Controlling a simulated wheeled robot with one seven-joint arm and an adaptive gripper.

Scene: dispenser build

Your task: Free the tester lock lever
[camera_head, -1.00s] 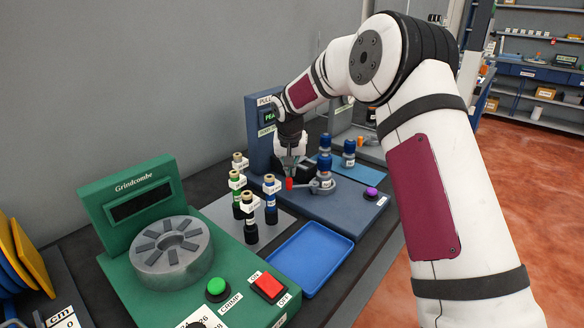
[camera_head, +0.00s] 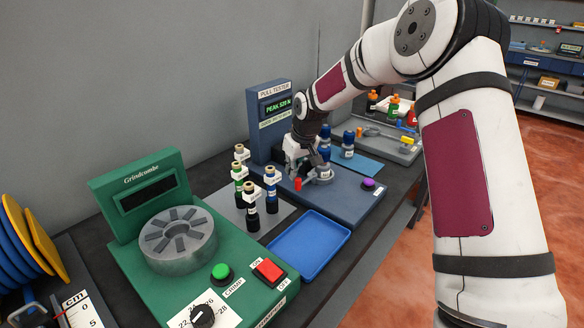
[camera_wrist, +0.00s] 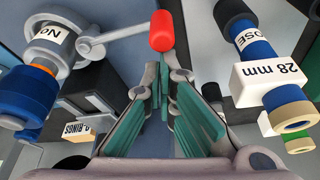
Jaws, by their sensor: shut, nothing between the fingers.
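The pull tester (camera_head: 268,146) is blue, with a lit display (camera_head: 278,106) reading what looks like "PEAK 531 N". Its lock lever (camera_wrist: 112,36) is a thin grey arm ending in a red knob (camera_head: 298,184). The knob also shows at the top of the wrist view (camera_wrist: 162,31). In the head view, my gripper hides part of the fixture.
Several labelled bottle-like parts (camera_head: 251,199) stand on a grey mat left of the tester. A blue tray (camera_head: 310,245) is empty in front. A purple button (camera_head: 368,183) is on the tester base. A green crimping machine (camera_head: 150,205) is at the left.

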